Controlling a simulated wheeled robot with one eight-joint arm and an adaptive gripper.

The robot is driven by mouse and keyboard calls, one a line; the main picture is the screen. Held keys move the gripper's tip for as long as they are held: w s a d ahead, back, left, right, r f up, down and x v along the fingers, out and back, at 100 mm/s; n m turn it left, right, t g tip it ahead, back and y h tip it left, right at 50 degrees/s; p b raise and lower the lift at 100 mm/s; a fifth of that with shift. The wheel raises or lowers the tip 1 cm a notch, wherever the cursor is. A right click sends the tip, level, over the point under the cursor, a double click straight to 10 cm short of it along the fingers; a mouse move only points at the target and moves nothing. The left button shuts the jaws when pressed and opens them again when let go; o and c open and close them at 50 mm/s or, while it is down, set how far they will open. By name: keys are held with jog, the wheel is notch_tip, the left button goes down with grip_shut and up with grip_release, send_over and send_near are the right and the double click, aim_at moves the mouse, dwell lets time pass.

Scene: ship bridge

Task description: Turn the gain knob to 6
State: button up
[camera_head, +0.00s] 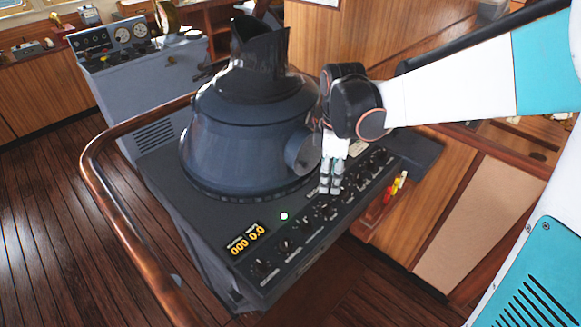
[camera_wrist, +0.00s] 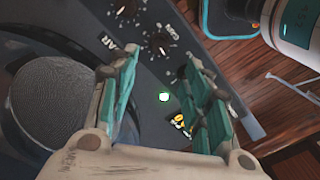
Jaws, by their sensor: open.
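The gain knob is one of several small black knobs along the front strip of the dark radar console (camera_head: 200,225); the labels are too small to tell which. My gripper (camera_head: 331,190) points down over the right half of this knob row in the head view. In the wrist view its two teal-padded fingers (camera_wrist: 165,62) are apart with nothing held between them. A knob with white marks around it (camera_wrist: 160,43) shows beyond the fingertips, and another knob (camera_wrist: 128,8) lies at the top edge. I cannot tell whether the fingers touch the panel. Knob pointer settings are unreadable.
The large dark radar hood (camera_head: 250,135) stands close left of my gripper. A yellow-digit display (camera_head: 247,239) and a lit white-green lamp (camera_head: 284,216) sit on the console. A wooden rail (camera_head: 92,175) curves around its left side. Red and yellow handles (camera_head: 396,187) are at right.

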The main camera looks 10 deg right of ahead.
aim_at(326, 205)
notch_tip(326, 205, down, 11)
jog(key=shift+r+b, duration=0.15)
jog(key=shift+b, duration=1.05)
jog(key=shift+c, duration=0.3)
grip_shut()
